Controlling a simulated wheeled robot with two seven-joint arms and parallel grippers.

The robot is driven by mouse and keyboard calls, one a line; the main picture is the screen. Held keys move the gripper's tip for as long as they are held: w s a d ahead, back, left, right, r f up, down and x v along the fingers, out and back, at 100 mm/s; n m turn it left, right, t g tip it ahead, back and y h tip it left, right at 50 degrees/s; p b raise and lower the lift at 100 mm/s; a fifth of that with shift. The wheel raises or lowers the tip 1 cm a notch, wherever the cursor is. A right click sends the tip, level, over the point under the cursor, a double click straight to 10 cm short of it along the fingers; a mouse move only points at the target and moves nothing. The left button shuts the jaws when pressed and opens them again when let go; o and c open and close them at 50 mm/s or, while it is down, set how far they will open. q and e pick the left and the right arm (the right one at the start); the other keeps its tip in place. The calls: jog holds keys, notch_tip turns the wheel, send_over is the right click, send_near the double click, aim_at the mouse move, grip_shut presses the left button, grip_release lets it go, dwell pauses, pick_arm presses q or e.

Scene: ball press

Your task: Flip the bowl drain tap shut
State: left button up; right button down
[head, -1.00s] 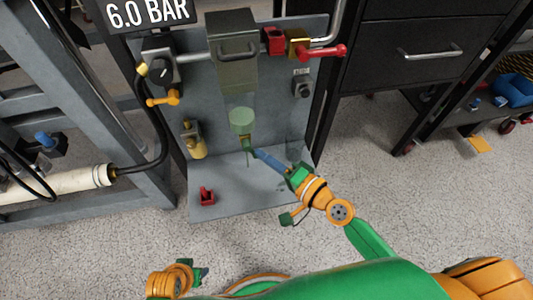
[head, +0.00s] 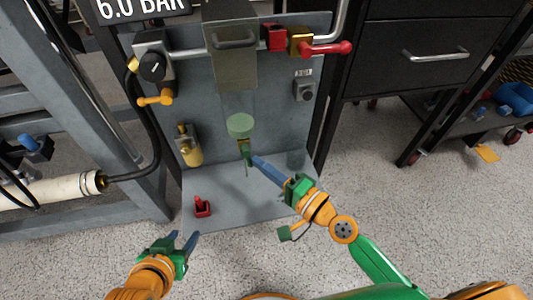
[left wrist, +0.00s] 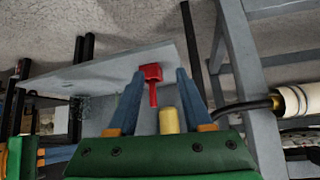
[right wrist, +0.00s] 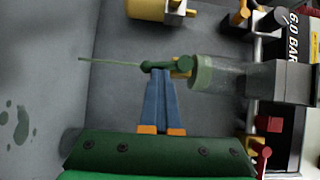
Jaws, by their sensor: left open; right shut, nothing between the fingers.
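The pale green bowl (head: 240,125) hangs under the clear tube at the middle of the panel; it also shows in the right wrist view (right wrist: 202,74). The small drain tap (head: 244,147) sits just under it, with a green lever (right wrist: 152,65). A thin green stream (right wrist: 108,62) runs from the tap to the base plate. My right gripper (head: 252,159) is shut and empty, its fingertips (right wrist: 160,72) right at the lever; I cannot tell whether they touch. My left gripper (head: 183,236) is open and empty, in front of the plate's near left edge.
A red clamp-like part (head: 202,206) stands on the base plate (head: 240,205), beyond my left fingers. A yellow cylinder (head: 191,150), orange lever (head: 156,99) and red lever (head: 328,48) are on the panel. A steel frame stands left, black drawers (head: 425,45) right.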

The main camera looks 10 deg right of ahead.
pick_arm(q)
jog(key=w+d+r+t+h+b, duration=0.1)
jog(key=w+r+t, duration=0.5)
jog(key=r, duration=0.6)
jog(key=shift+w+d+m+t+h+b, duration=0.35)
jog(key=shift+d+t+h, duration=0.25)
jog(key=shift+d+t, duration=0.4)
pick_arm(e)
jog(key=shift+a+f+m, duration=0.1)
jog(key=shift+f+m, duration=0.05)
jog(key=shift+m, duration=0.25)
pick_arm(q)
jog(key=shift+f, duration=0.1)
